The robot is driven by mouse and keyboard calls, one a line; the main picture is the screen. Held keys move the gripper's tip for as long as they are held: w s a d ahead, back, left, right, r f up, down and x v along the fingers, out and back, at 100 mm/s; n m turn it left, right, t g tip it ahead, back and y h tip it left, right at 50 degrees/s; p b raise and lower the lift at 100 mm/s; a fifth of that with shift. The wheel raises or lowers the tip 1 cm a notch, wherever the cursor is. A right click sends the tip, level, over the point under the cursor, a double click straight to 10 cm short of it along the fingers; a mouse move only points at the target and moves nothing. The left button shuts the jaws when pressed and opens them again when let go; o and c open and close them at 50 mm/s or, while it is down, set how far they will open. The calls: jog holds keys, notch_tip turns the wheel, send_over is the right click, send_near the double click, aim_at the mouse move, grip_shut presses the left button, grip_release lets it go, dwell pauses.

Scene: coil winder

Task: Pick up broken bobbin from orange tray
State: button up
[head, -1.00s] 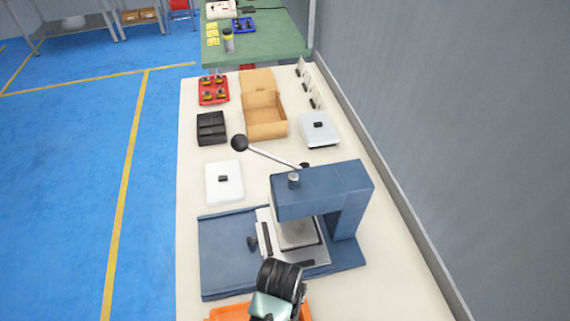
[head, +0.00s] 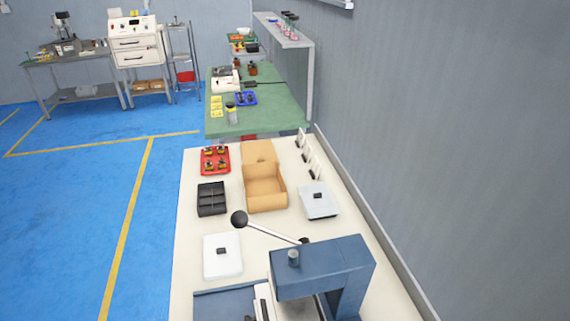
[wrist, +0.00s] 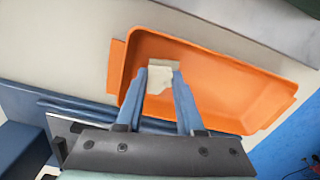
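The orange tray (wrist: 215,60) fills much of the wrist view, lying on the pale bench top. My gripper (wrist: 160,72) is over the tray, with its two blue fingers pointing into it. A small cream-white piece (wrist: 160,77), which looks like the broken bobbin, sits between the fingertips and fills the gap between them. The fingers appear shut on it. Its lower part and the contact faces are partly hidden by the fingers. I cannot tell if it touches the tray floor. The gripper and the tray are out of the head view.
The blue press (head: 320,268) with its long lever stands close by on the bench. Further along are a white block (head: 222,256), a black box (head: 211,198), an open cardboard box (head: 265,187), a red tray (head: 215,160) and a grey device (head: 317,200). A wall bounds the right.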

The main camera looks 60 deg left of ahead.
grip_shut()
